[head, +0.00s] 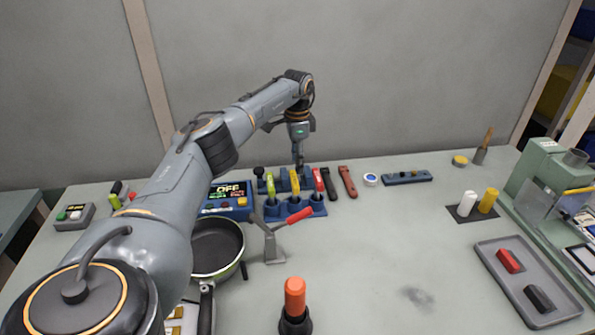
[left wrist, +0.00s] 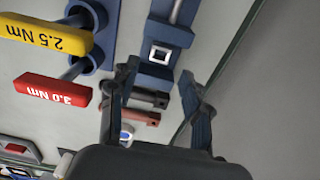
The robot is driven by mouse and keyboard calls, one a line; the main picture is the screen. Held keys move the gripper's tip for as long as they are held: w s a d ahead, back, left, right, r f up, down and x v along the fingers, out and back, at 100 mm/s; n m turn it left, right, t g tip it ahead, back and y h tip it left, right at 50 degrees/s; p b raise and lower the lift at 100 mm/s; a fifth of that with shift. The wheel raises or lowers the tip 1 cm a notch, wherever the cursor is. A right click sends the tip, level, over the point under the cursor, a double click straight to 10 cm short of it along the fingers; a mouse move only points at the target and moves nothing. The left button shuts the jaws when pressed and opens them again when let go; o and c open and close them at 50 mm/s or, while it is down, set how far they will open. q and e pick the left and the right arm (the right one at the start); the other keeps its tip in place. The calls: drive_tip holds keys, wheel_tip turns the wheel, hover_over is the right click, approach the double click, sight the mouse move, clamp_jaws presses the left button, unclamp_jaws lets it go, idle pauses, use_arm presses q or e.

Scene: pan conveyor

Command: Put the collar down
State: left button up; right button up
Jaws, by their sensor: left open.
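My left gripper (head: 298,162) is over the back of the blue tool rack (head: 318,208). In the left wrist view its two fingers (left wrist: 158,72) are spread apart, with nothing held between them. Beyond the fingertips, a small square metal piece with a dark centre (left wrist: 160,54) sits in a blue holder (left wrist: 157,72). I cannot tell whether this piece is the collar; no other collar is clear. A yellow 2.5 Nm handle (left wrist: 45,36) and a red 3.0 Nm handle (left wrist: 52,90) stand beside it. My right gripper is not in view.
A pan (head: 218,246) stands left of centre, near a blue display box (head: 228,200). An upright orange handle (head: 294,296) stands at the front. A grey tray (head: 497,262) with two blocks is at the right. The middle right of the table is mostly clear.

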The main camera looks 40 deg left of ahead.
use_arm(q)
wheel_tip(320, 180, up, 7)
drive_tip(key=shift+r, duration=0.15)
drive_tip(key=shift+r, duration=0.1)
idle(0.5)
